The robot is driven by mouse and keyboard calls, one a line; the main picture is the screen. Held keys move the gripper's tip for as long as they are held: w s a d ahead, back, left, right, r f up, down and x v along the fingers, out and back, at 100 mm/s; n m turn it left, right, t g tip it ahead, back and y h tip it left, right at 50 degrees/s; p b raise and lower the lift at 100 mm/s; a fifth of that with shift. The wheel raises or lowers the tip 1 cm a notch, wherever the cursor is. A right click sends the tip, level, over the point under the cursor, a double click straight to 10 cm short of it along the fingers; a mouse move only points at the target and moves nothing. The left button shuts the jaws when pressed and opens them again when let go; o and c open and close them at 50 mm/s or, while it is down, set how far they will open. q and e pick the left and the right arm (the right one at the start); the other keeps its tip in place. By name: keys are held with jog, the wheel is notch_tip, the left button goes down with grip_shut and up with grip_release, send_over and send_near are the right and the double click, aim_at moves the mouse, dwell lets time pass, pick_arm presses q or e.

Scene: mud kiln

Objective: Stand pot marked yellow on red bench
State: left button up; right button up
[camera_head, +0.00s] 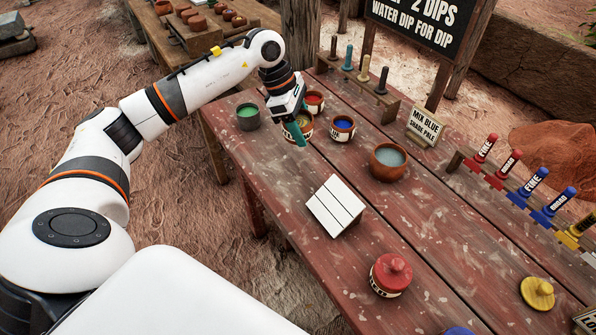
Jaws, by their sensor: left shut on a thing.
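The pot with a yellowish inside (304,120) is at the far left part of the red bench (270,180). Its label is mostly hidden, so I cannot read it. My left gripper (294,122) reaches in from the upper left and is shut on this pot at its rim; a teal finger shows in front of the pot's wall. I cannot tell whether the pot's base touches the bench. My right gripper is not in view.
Near the held pot are a green pot (248,116), a red pot (314,102) and a blue pot (342,129). A water bowl (388,161), white tile (335,205) and lidded red pot (390,274) stand nearer. A yellow lid (537,292) lies right. The bench's middle right is clear.

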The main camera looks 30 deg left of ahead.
pick_arm(q)
send_over(306, 166)
jog(key=a, duration=0.1)
jog(key=f, duration=0.5)
jog(key=shift+s+a+f+p, duration=0.2)
jog(key=shift+s+f+p, duration=0.1)
jog(key=shift+p, duration=0.1)
notch_tip(306, 166, down, 4)
jog(key=shift+f, duration=0.15)
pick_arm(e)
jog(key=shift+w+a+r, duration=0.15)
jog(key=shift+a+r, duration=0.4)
pick_arm(q)
jog(key=shift+f, duration=0.25)
jog(key=o, duration=1.3)
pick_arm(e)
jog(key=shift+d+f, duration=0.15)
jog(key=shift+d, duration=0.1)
pick_arm(q)
jog(key=shift+r, duration=0.1)
